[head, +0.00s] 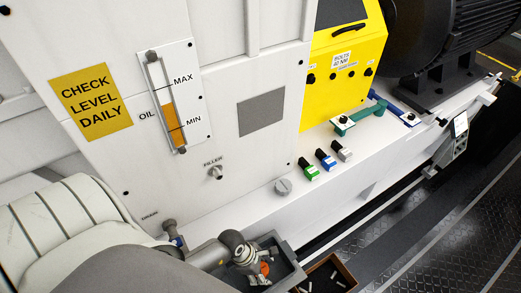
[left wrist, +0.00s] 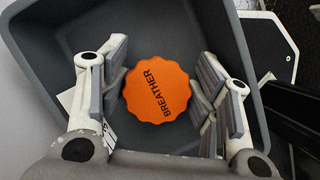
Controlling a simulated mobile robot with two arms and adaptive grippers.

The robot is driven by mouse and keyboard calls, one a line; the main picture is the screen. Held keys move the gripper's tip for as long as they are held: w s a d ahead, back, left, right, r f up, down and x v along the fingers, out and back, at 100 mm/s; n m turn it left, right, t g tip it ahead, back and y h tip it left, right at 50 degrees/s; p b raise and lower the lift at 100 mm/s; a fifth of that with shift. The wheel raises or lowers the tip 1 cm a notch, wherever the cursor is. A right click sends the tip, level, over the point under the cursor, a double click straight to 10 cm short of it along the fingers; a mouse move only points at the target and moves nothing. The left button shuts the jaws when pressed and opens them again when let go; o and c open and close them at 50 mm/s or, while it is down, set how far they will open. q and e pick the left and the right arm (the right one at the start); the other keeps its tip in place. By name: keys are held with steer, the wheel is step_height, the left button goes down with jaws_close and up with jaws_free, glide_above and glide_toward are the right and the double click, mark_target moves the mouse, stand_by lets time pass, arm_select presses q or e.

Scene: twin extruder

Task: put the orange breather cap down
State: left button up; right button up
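The orange breather cap (left wrist: 157,90) is round with a scalloped rim, and its BREATHER lettering faces the camera in the left wrist view. It lies between the fingers of my left gripper (left wrist: 160,88), whose pads meet its rim on both sides. In the head view my left gripper (head: 250,262) is low over a grey tray (head: 291,275), and a little of the orange cap (head: 264,268) shows by the fingers. The tray's walls (left wrist: 40,60) surround cap and fingers. I cannot tell whether the cap touches the tray floor. My right gripper is not in view.
A brown box (head: 345,270) with small pale pieces stands right of the tray. The white machine panel with the oil gauge (head: 168,100) and filler (head: 215,172) rises behind. Dark floor lies right.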

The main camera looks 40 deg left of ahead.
arm_select(q)
steer(key=shift+a+r, duration=0.1)
steer(key=shift+r, duration=0.25)
steer(key=v, duration=1.1)
steer(key=shift+a+r, duration=0.15)
steer(key=shift+r, duration=0.2)
steer(key=shift+s, duration=0.1)
